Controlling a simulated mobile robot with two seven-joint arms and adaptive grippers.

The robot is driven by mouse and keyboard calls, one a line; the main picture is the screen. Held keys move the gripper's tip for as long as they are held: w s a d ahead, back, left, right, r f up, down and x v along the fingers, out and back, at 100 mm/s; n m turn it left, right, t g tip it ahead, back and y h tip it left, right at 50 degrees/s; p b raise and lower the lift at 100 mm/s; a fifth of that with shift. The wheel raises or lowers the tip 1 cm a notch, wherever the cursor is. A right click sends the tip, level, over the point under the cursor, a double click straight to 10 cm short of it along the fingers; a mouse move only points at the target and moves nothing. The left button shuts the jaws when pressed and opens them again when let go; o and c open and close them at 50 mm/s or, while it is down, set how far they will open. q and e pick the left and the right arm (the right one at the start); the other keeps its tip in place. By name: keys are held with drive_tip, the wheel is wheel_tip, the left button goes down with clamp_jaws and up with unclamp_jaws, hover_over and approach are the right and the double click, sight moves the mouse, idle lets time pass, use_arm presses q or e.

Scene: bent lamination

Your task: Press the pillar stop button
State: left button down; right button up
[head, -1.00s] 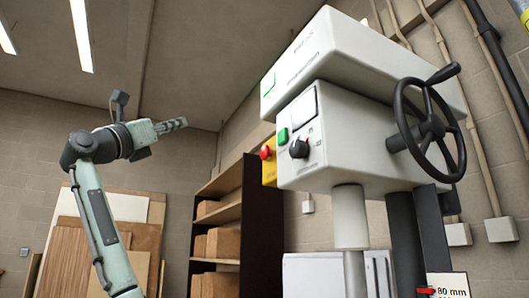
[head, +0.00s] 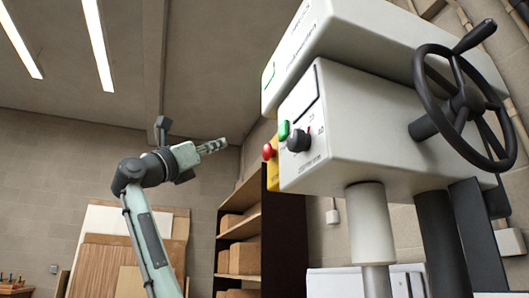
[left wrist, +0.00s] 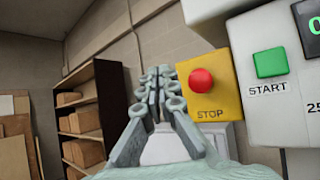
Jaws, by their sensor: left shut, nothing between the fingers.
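The red stop button (left wrist: 201,80) sits on a yellow box marked STOP (left wrist: 212,100) on the side of the grey machine (head: 370,110). In the head view the red button (head: 268,151) shows at the machine's left edge, beside the green start button (head: 284,130). My left gripper (head: 224,143) is shut and empty, to the left of the button and apart from it in the head view. In the left wrist view the left gripper's fingers (left wrist: 160,80) point ahead, just left of the yellow box. My right gripper is not in view.
A black handwheel (head: 462,108) stands out at the machine's right. A black knob (head: 298,140) is near the green button. A shelf with boxes (head: 240,240) and leaning boards (head: 125,255) stand behind. The space between gripper and button looks clear.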

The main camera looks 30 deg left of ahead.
sight(269, 152)
use_arm(q)
drive_tip(key=w+d+p, duration=0.1)
drive_tip(key=w+d, duration=0.4)
drive_tip(key=w, duration=0.1)
drive_tip(key=shift+w+d, duration=0.2)
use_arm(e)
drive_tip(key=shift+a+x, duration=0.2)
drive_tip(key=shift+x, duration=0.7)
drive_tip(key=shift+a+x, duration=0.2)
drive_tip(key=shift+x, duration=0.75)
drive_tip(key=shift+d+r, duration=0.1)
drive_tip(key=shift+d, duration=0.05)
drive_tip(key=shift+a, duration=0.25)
use_arm(q)
drive_tip(key=shift+w+d+p, duration=0.25)
drive_tip(key=shift+w+p, duration=0.05)
drive_tip(key=shift+p, duration=0.05)
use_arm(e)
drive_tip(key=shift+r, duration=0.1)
